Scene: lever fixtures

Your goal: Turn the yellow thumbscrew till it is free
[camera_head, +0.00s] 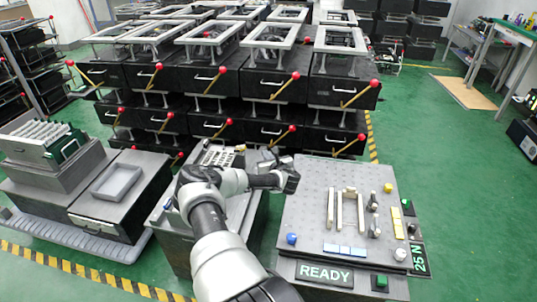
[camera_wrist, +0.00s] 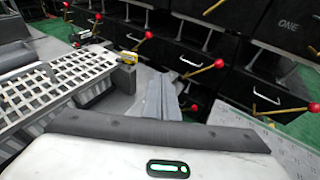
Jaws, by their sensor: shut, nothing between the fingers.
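A small yellow knob (camera_head: 388,187), which looks like the yellow thumbscrew, stands at the far right corner of the grey perforated board in the head view. My gripper (camera_head: 290,178) is above the board's far left edge, well to the left of the knob and apart from it. In the wrist view my gripper (camera_wrist: 163,98) has its fingers together, with nothing between them. The wrist view also shows a yellow piece (camera_wrist: 129,57) by a grey block; I cannot tell what it is. The knob's thread is too small to see.
A white grid rack (camera_wrist: 60,85) is at left in the wrist view. Black drawer units with red-tipped levers (camera_head: 295,75) stand behind.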

